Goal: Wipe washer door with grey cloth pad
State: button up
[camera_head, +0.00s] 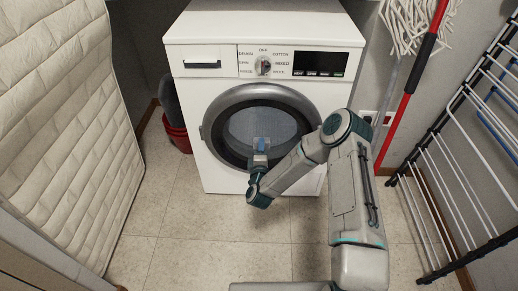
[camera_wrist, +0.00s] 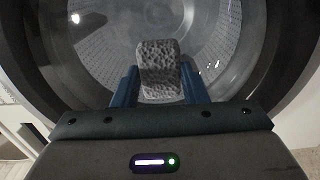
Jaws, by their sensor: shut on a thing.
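The white washer (camera_head: 215,100) stands ahead against the back wall. Its round door (camera_head: 240,95) has a grey rim and dark glass, and it looks shut. In the wrist view the door glass (camera_wrist: 215,30) fills the upper part, with the perforated drum behind it. My gripper (camera_head: 260,152) is in front of the lower middle of the door. Its blue fingers are shut on the grey cloth pad (camera_wrist: 158,62), a speckled block held upright against the view of the glass. I cannot tell whether the pad touches the glass.
A quilted mattress (camera_head: 70,120) leans along the left side. A red bucket (camera_head: 180,139) stands left of the washer. A mop with a red handle (camera_head: 408,90) leans at the right, beside a drying rack (camera_head: 455,160). Tiled floor (camera_head: 190,240) is clear in front of the washer.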

aim_at(251, 140)
jog(key=shift+w+a, duration=0.1)
jog(key=shift+w+a+r, duration=0.15)
jog(key=shift+a, duration=1.3)
jog(key=shift+w+a+r, duration=0.1)
jog(key=shift+w+a, duration=0.05)
jog(key=shift+a, duration=0.35)
jog(key=shift+c, duration=0.3)
jog(key=s+p, duration=0.1)
jog(key=s, duration=0.5)
jog(key=shift+f, duration=0.2)
jog(key=shift+s, duration=0.2)
jog(key=shift+s+a+p, duration=0.1)
jog(key=shift+s+p, duration=0.4)
jog(key=shift+s, duration=0.9)
